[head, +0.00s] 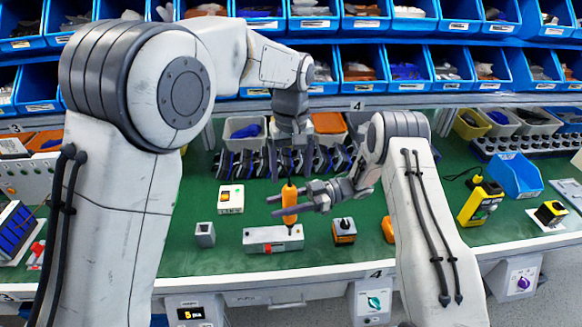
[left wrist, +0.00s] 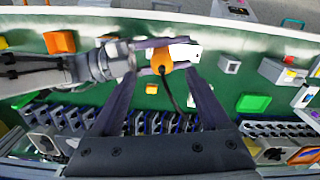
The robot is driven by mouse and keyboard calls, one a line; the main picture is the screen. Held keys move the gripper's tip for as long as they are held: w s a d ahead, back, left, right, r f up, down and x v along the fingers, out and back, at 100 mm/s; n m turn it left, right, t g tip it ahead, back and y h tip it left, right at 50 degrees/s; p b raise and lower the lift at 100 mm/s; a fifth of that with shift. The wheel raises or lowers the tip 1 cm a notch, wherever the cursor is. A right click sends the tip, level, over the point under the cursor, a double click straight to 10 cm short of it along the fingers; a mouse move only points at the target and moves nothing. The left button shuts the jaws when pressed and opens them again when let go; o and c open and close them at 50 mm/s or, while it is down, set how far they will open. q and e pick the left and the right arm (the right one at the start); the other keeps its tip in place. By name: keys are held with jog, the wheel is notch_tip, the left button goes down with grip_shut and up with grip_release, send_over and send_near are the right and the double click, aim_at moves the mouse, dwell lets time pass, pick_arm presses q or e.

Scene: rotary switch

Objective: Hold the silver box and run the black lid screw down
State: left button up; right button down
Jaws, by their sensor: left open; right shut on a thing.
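The silver box (head: 262,243) lies on the green bench near its front edge, with a red button on its front; part of it shows in the left wrist view (left wrist: 186,51). An orange screwdriver (head: 289,197) stands upright over the box's right part, a dark cord rising from its top. My right gripper (head: 293,203) is shut around its orange handle, seen also in the left wrist view (left wrist: 161,58). The black lid screw cannot be made out.
A small grey box (head: 204,235) stands left of the silver box, and an orange-and-grey switch unit (head: 344,232) stands right. A white switch box (head: 230,198) sits behind. A row of dark holders (head: 240,163) lines the back. Green bench shows between them.

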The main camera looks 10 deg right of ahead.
aim_at(292, 204)
pick_arm(q)
notch_tip(292, 204, down, 12)
jog(key=shift+r, duration=0.1)
dwell(0.4)
grip_shut()
pick_arm(e)
jog(key=shift+c, duration=1.7)
grip_release()
